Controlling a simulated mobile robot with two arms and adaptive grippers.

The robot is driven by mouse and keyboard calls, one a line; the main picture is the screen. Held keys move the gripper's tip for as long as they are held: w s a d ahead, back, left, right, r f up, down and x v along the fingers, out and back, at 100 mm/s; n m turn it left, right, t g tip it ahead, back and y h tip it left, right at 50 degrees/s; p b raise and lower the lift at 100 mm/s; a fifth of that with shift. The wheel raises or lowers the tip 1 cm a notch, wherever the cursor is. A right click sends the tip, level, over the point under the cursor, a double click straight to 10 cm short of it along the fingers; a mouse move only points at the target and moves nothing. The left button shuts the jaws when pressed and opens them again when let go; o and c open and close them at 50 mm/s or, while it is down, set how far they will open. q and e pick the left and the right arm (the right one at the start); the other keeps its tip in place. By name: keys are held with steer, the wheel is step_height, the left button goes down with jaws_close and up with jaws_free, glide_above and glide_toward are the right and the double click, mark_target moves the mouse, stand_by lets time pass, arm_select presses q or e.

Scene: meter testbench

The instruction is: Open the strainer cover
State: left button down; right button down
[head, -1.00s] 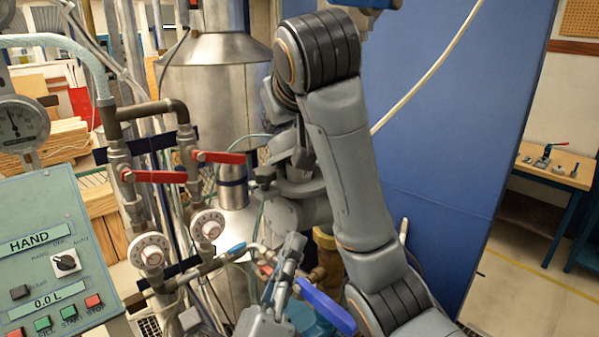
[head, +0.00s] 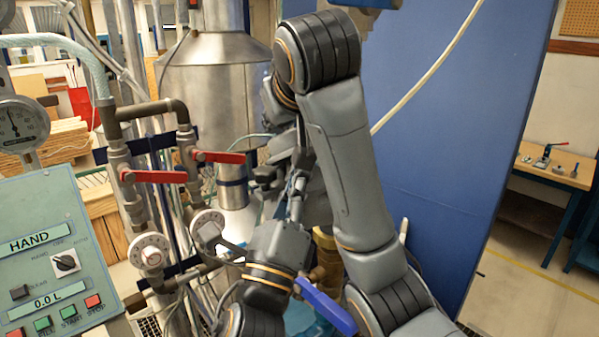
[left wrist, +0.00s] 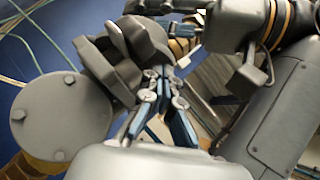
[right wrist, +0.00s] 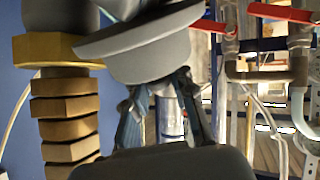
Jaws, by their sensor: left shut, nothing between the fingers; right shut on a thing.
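A grey round plate with bolts (left wrist: 62,118), which looks like part of the strainer, shows at left in the left wrist view. A dark grey lobed knob or handle (left wrist: 120,55) stands beside it, also seen in the head view (head: 266,174). My left gripper (head: 299,180) is shut and empty close to this knob; its fingers (left wrist: 155,92) show in the left wrist view. My right gripper (right wrist: 160,85) is shut at a grey rounded piece (right wrist: 140,48) that seems part of the strainer cover; its exact grip is hidden. My right arm hides much of the strainer in the head view.
Red-handled valves (head: 158,176) and dials (head: 150,251) stand left of the strainer. A blue lever (head: 326,305) is below it. A control panel (head: 45,255) is at left. A blue wall (head: 455,130) lies behind. Brass threaded fittings (right wrist: 63,105) are close to my right gripper.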

arm_select(q)
steer(key=shift+w+r, duration=0.1)
steer(key=shift+r, duration=0.05)
arm_select(e)
steer(key=shift+f, duration=0.15)
arm_select(q)
steer(key=shift+w+a+r, duration=0.25)
steer(key=shift+a+r, duration=0.05)
steer(key=shift+r, duration=0.25)
steer(key=shift+w+a, duration=0.1)
steer(key=shift+w, duration=0.1)
arm_select(e)
steer(key=shift+w+a, duration=0.1)
arm_select(q)
steer(key=shift+s+r, duration=0.1)
arm_select(e)
steer(key=c, duration=1.2)
jaws_free()
arm_select(q)
steer(key=shift+s+d, duration=0.1)
steer(key=shift+d, duration=0.15)
arm_select(e)
steer(key=shift+d, duration=0.2)
steer(key=shift+r, duration=0.25)
